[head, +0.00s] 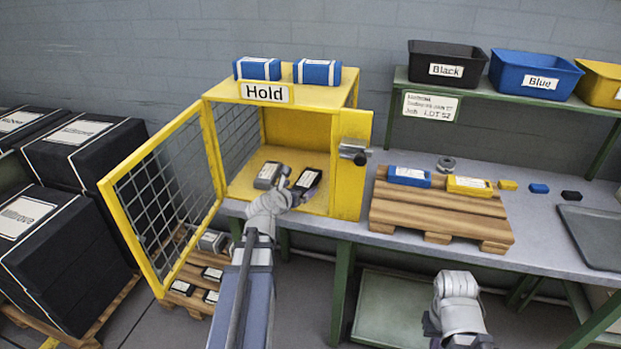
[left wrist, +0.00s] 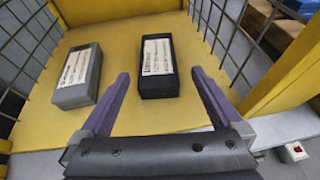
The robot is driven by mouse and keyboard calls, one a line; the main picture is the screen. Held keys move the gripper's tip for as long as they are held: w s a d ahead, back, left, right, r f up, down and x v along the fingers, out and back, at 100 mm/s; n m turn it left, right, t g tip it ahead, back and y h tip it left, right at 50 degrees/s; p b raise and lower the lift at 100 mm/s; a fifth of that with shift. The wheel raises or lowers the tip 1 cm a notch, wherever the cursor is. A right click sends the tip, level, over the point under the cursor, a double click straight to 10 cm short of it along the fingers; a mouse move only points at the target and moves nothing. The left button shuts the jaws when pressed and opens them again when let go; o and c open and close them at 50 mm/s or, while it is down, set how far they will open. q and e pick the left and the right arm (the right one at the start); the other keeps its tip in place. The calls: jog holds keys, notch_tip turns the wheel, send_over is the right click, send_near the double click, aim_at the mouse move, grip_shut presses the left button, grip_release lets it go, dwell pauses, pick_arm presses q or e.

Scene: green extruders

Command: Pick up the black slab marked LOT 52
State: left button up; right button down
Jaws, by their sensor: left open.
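A black slab (head: 308,181) with a white label lies on the yellow floor of the open Hold cage (head: 350,180); its lettering is too small to read. It also shows in the left wrist view (left wrist: 157,88). A grey slab (head: 267,175) with a white label lies to its left, apart from it, and in the left wrist view (left wrist: 78,92). My left gripper (head: 291,183) reaches into the cage, open and empty. In the left wrist view its fingers (left wrist: 160,76) appear to either side of the black slab's near end. Part of my right arm shows at the lower right, its jaws hidden.
The cage's mesh door (head: 160,190) stands open at the left. A latch (head: 354,152) juts from the right panel. A wooden pallet (head: 435,212) with blue and yellow slabs is on the bench. A lot sign (head: 431,107) hangs below the bin shelf. More slabs lie below the cage.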

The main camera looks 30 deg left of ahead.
aim_at(306, 181)
pick_arm(q)
jog(key=shift+w, duration=0.15)
jog(key=shift+b+x, duration=0.55)
jog(key=shift+x, duration=0.75)
jog(key=shift+a+r+b+x, duration=0.15)
jog(key=shift+b+x, duration=0.25)
jog(key=shift+x, duration=0.95)
jog(key=shift+a+r+b+x, duration=0.15)
jog(key=shift+b+x, duration=0.2)
jog(key=shift+x, duration=0.95)
jog(key=shift+d, duration=0.1)
grip_shut()
